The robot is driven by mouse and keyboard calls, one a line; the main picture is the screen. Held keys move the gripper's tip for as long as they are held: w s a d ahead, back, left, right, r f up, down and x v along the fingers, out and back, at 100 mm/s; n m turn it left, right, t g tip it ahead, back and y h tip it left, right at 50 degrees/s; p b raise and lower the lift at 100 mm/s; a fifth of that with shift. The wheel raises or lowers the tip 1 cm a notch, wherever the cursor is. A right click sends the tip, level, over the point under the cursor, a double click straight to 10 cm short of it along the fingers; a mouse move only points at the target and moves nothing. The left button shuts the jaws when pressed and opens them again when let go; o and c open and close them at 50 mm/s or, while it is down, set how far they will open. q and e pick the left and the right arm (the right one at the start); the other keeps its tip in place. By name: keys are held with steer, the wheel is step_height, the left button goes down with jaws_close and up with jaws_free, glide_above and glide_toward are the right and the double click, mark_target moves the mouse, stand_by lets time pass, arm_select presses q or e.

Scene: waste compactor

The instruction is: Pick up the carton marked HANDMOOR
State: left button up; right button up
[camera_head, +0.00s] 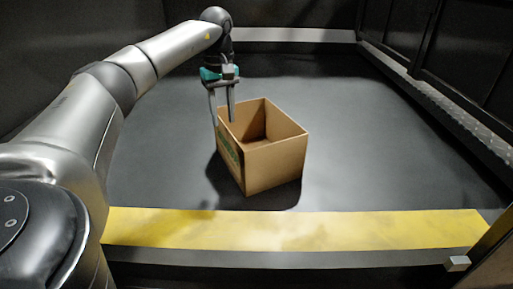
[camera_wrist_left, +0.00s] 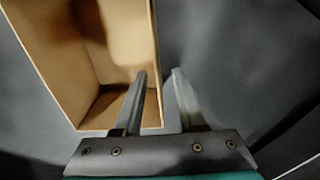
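A brown open-topped carton (camera_head: 277,165) is on the dark floor in the middle of the head view. Green print shows on its left side, too slanted to read. My left gripper (camera_head: 222,112) reaches down at the carton's left wall, one finger on the inner side and one outside. In the left wrist view the carton (camera_wrist_left: 105,60) fills the upper left. There the left gripper (camera_wrist_left: 159,75) has its fingers apart, with the wall's edge between them and a strip of floor showing beside the right finger. My right gripper is not in view.
A yellow strip (camera_head: 290,230) crosses the front edge of the compactor floor. Dark walls (camera_head: 450,60) with a ledge stand at the right and back. The floor (camera_head: 370,150) right of the carton is clear.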

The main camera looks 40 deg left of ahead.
mark_target(226, 127)
arm_select(q)
steer(key=f, duration=0.5)
steer(key=shift+w+d, duration=0.2)
steer(key=shift+r, duration=0.1)
jaws_close()
stand_by(1.1)
